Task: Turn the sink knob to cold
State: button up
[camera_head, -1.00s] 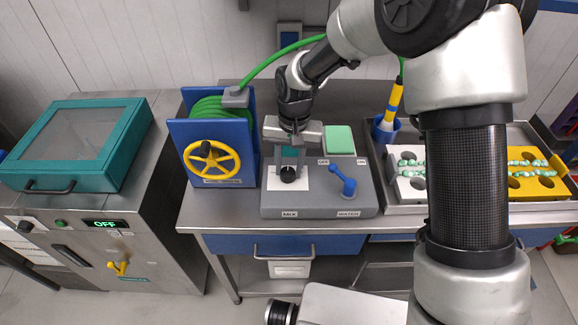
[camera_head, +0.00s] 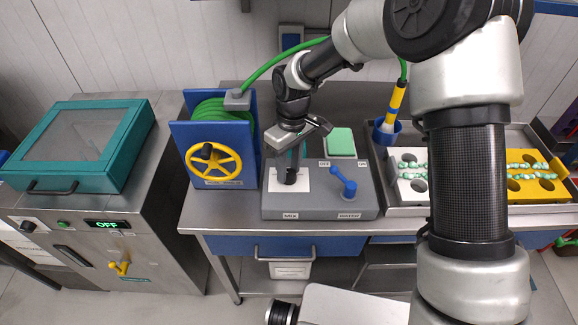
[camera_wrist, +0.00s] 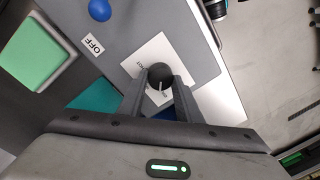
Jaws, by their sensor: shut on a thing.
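The black knob (camera_wrist: 160,76) stands on a white label plate (camera_wrist: 150,55) on the grey panel (camera_head: 320,205), above the MIX label. It has a pale pointer line on top. My gripper (camera_wrist: 160,88) is shut on the knob, one finger on each side, and is turned at an angle to the panel. In the head view my gripper (camera_head: 291,165) comes down onto the knob from above and hides part of it. The lettering on the plate is too small and partly covered to read fully.
A blue lever (camera_head: 345,184) above the WATER label stands right of the knob. A blue hose reel with a yellow wheel (camera_head: 213,165) is close on the left. A green pad (camera_head: 340,142) lies behind; a tray with lettuce plates (camera_head: 412,170) is at the right.

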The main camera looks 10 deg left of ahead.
jog(key=shift+n, duration=1)
jog(key=o, duration=1)
jog(key=shift+o, duration=0.2)
notch_tip(320, 180, up, 17)
jog(key=w, duration=0.1)
jog(key=shift+d+r+p, duration=0.15)
jog(key=shift+r+p, duration=0.05)
jog(key=shift+p, duration=0.25)
